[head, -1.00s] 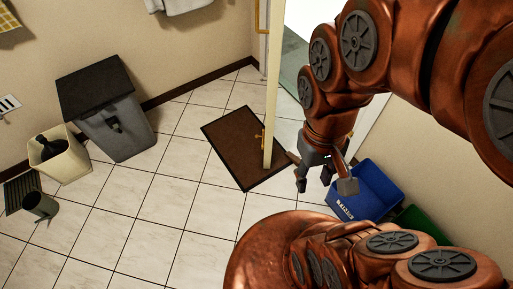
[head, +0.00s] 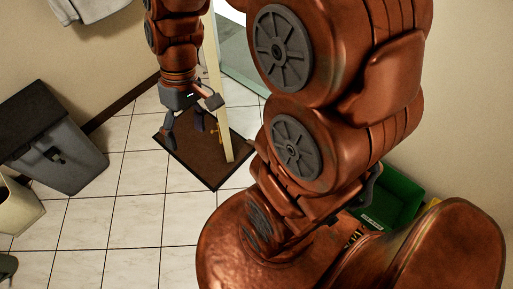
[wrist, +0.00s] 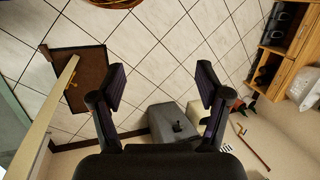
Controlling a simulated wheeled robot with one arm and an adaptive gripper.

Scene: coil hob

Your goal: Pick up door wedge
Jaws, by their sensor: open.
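I cannot make out a door wedge for certain in either view now. My gripper (head: 190,125) hangs in the air at the upper left of the head view, fingers spread, in front of the brown doormat and the door edge. In the wrist view, my gripper (wrist: 161,84) shows its two dark fingers wide apart with nothing between them. Part of the floor by the door is hidden behind my arm in the head view.
The open door (head: 216,85) stands over the doormat (head: 187,158). A grey bin (head: 58,150) and a cream bin (head: 17,207) are at left. A green crate (head: 390,205) is partly behind my arm. Wooden shelves (wrist: 291,35) show at right. Tiled floor (head: 130,215) is clear.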

